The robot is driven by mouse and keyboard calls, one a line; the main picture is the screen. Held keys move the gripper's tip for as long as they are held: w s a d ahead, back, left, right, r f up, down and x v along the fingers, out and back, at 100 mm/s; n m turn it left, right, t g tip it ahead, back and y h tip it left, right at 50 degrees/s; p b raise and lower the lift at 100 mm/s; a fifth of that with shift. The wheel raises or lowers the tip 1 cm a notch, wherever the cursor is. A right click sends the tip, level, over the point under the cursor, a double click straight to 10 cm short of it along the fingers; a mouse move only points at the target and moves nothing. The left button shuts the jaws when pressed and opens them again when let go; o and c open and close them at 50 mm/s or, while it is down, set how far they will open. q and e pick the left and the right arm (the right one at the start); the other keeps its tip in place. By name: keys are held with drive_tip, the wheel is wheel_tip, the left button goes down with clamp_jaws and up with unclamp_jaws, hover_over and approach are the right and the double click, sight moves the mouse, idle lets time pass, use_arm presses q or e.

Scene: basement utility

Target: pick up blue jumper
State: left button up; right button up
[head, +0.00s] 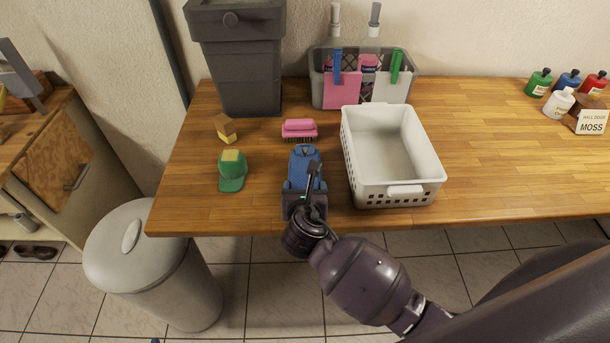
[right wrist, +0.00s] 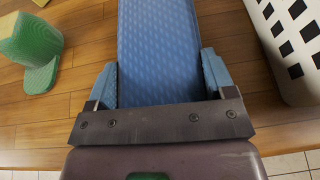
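The blue jumper (head: 302,165) lies on the wooden table near its front edge, left of the white basket. My right gripper (head: 306,192) is over the jumper's near end. In the wrist view its fingers (right wrist: 160,100) are wide apart at the ends of the dark bar, one on each side of the jumper. My left gripper is not in view.
A white basket (head: 349,157) stands close right of the jumper. A grey bin (head: 245,75) and grey crate (head: 319,90) stand at the back. The table's right side is mostly clear.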

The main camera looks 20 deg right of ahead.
drive_tip(key=c, duration=0.4)
drive_tip(key=shift+r, duration=0.15)
